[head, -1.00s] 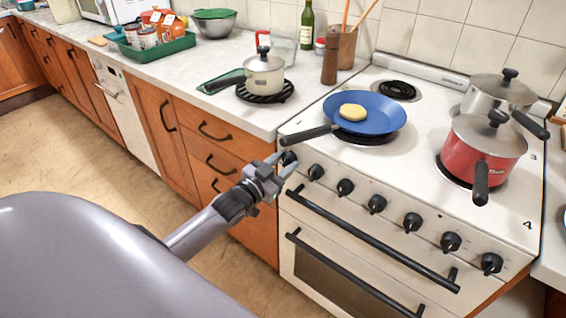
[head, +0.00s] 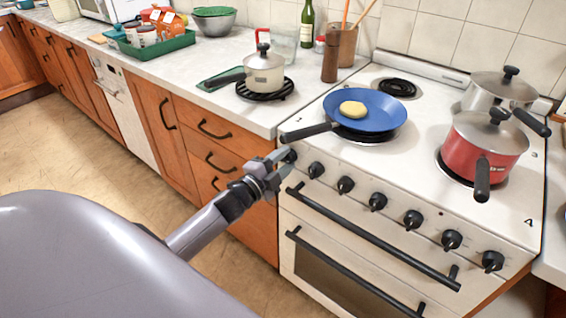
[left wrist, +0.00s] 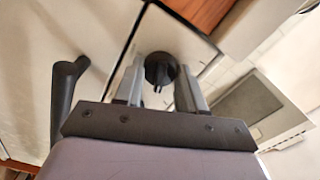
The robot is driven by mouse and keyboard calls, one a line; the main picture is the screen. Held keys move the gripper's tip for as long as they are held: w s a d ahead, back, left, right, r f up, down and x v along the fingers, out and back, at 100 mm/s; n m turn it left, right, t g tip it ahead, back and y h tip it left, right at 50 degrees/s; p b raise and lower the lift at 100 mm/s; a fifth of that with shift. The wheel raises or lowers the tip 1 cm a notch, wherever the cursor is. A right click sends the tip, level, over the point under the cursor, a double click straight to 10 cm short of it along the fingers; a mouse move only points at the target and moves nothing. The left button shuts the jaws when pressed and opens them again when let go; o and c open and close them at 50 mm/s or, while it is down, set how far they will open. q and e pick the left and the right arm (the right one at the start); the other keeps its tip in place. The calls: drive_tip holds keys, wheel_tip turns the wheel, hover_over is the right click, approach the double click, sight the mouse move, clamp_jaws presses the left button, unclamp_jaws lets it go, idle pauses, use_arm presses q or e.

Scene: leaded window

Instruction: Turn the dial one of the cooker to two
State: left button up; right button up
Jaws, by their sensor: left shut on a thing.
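The white cooker (head: 330,205) stands at the right with a row of several black dials along its front edge. My left gripper (head: 282,158) is at the leftmost dial (head: 291,156), which the fingers partly cover in the head view. In the left wrist view, this round black dial (left wrist: 160,68) sits between the tips of the two grey fingers, and the gripper is shut on it. The dial's markings are too small or hidden to read, so its setting cannot be told. The second dial (head: 316,170) is just to the right. My right gripper is not in view.
A blue pan (head: 375,112) with a yellow item is on the hob, its handle jutting left above the gripper. A red pot (head: 480,150) and a steel pot stand at the right. Black oven handles (head: 370,240) run below the dials. The floor is clear.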

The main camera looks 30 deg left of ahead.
use_arm(q)
drive_tip(key=m+b, duration=0.1)
drive_tip(key=m, duration=0.4)
drive_tip(key=shift+f+m, duration=0.1)
drive_tip(key=shift+m, duration=0.3)
drive_tip(key=shift+m+b, duration=0.8)
drive_tip(key=shift+m, duration=1.3)
drive_tip(key=o, duration=1.1)
drive_tip(key=shift+c, duration=0.2)
drive_tip(key=shift+s, duration=0.15)
drive_tip(key=s, duration=0.7)
drive_tip(key=shift+a, duration=0.3)
